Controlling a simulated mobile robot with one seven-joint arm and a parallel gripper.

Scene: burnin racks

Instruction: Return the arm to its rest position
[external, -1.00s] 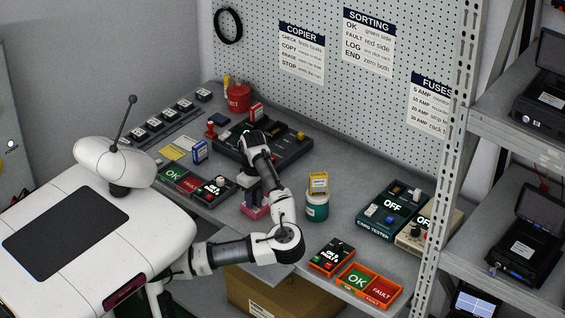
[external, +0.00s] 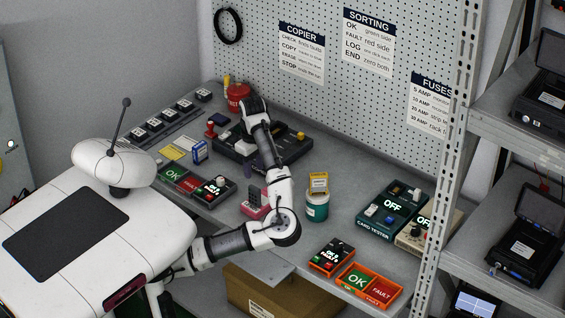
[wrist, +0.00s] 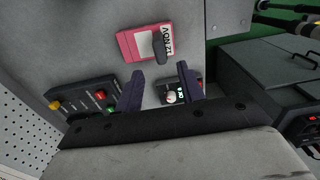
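My arm (external: 284,190) is bent out over the bench, with its wrist (external: 255,115) above the large black device. In the wrist view my gripper (wrist: 160,88) has its two dark fingers apart, with nothing held between them. A pink block with a white label reading 12-NOV (wrist: 145,42) lies on the bench ahead of the fingers, apart from them. It also shows in the external view as the pink item (external: 254,203) near the front edge.
The black device (external: 288,150) lies below my wrist. OK/FAULT trays (external: 171,173) (external: 358,283) lie on both sides. A red can (external: 238,98), pegboard (external: 330,95) and metal shelf post (external: 447,150) bound the bench.

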